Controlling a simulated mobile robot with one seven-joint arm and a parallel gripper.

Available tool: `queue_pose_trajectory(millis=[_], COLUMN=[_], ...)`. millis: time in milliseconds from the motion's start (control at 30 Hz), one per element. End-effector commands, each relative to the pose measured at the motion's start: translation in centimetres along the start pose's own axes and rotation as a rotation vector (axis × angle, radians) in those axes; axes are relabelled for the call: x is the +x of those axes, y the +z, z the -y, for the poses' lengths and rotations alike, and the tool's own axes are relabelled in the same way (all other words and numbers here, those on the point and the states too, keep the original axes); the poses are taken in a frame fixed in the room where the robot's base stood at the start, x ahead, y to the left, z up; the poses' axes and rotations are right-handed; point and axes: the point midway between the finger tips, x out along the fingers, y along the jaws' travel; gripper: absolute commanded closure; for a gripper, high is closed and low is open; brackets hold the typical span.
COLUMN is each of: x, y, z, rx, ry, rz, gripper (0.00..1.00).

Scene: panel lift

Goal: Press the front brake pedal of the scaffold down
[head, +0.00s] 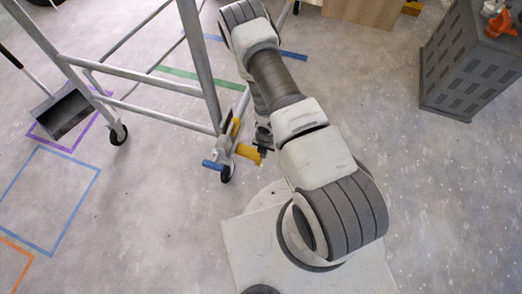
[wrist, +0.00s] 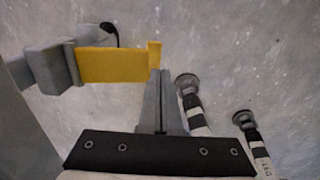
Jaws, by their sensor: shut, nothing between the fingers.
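The scaffold (head: 203,60) is a grey tube frame on small black wheels. At its near lower corner, by a wheel (head: 227,172), a yellow pedal (head: 248,153) sticks out to the right. It also shows in the wrist view as a flat yellow plate (wrist: 112,65) with a raised end lip, joined to a grey bracket. A blue tab (head: 212,165) sticks out left of the same wheel. My gripper (head: 263,152) points down beside the pedal's outer end. In the wrist view my gripper (wrist: 160,72) is shut and empty, its tips close to the lip; I cannot tell if they touch.
A grey slotted cabinet (head: 470,65) with orange items on top stands at the right. A dark scoop-like pan (head: 66,112) is at the left. Coloured tape outlines, such as a blue square (head: 48,200), mark the floor.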

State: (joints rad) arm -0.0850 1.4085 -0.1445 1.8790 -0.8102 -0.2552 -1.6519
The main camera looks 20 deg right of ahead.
Motion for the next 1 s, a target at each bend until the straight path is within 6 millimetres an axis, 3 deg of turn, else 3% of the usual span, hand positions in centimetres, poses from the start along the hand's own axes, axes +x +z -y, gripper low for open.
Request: queue_pose_trajectory(millis=[100,400,1000], x=[1.3,2.7,3.1], y=[0.0,0.0,0.0], z=[0.3,0.4,0.1], rx=[-0.001,-0.002,-0.002], ry=[-0.001,0.000,0.006], rz=[0.000,0.001,0.000], gripper=[1.00,1.00,1.00])
